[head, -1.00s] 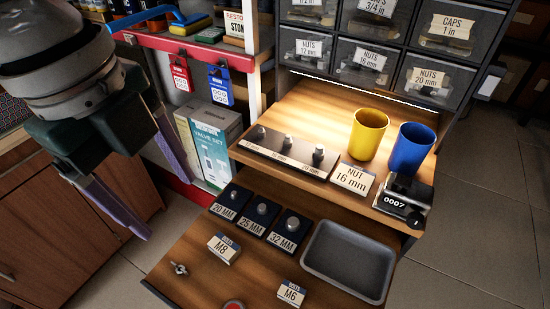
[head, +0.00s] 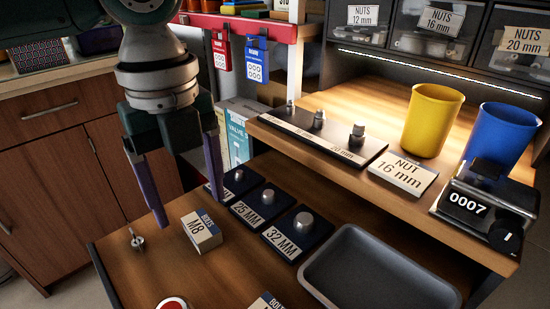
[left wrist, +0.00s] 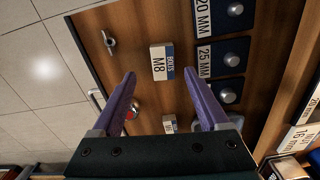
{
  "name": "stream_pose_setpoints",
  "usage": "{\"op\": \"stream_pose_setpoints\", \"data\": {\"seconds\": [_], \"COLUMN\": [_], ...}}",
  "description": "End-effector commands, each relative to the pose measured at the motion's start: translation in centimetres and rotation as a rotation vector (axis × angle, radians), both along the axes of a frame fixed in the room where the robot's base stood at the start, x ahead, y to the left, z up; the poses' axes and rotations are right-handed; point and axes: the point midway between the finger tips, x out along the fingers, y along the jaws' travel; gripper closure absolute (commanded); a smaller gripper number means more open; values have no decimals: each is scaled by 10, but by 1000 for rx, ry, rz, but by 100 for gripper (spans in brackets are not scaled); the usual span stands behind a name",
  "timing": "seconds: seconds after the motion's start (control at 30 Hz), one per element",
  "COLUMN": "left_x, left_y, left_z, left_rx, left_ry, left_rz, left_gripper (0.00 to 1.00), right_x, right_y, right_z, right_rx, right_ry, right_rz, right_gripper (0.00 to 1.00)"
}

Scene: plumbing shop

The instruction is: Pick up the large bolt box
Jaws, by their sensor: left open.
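The larger bolt box, labelled M8 (head: 201,230), is a small white and dark blue box on the lower wooden shelf. It also shows in the left wrist view (left wrist: 162,62), ahead of the fingertips and roughly centred between them. A second bolt box (head: 267,302), cut by the bottom edge of the head view, lies nearer; it shows in part in the left wrist view (left wrist: 170,124). My left gripper (head: 187,212) points down with its purple fingers spread and nothing between them, above and apart from the M8 box. My right gripper is not in view.
A wing-shaped metal piece (head: 136,238) lies left of the M8 box, and a red button (head: 172,303) nearer. Size blocks (head: 287,237) and a grey tray (head: 380,262) are to the right. The upper shelf (head: 300,149) holds a yellow cup (head: 432,120) and blue cup (head: 500,138).

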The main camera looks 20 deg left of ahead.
Motion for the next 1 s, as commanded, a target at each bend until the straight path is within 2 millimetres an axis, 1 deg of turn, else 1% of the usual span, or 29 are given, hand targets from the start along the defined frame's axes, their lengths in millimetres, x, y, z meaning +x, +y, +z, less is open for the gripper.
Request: {"op": "stream_pose_setpoints", "data": {"seconds": [0.2, 0.3, 0.37, 0.57, 1.0], "left_x": [4, 3, 3, 3, 3], "left_y": [-1, -1, -1, -1, -1], "left_z": [-36, -48, -51, -49, -49], "left_rx": [1, 1, 1, 1, 1], "left_ry": [0, 0, 0, 0, 0], "left_rz": [1, 0, -1, -1, 0], "left_gripper": [22, 22, 22, 22, 72], "right_x": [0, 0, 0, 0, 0], "right_y": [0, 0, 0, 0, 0], "right_z": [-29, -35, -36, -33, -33], "right_rx": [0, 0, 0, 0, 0], "right_ry": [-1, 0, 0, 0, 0], "right_rz": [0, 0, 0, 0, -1], "right_gripper": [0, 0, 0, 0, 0]}}
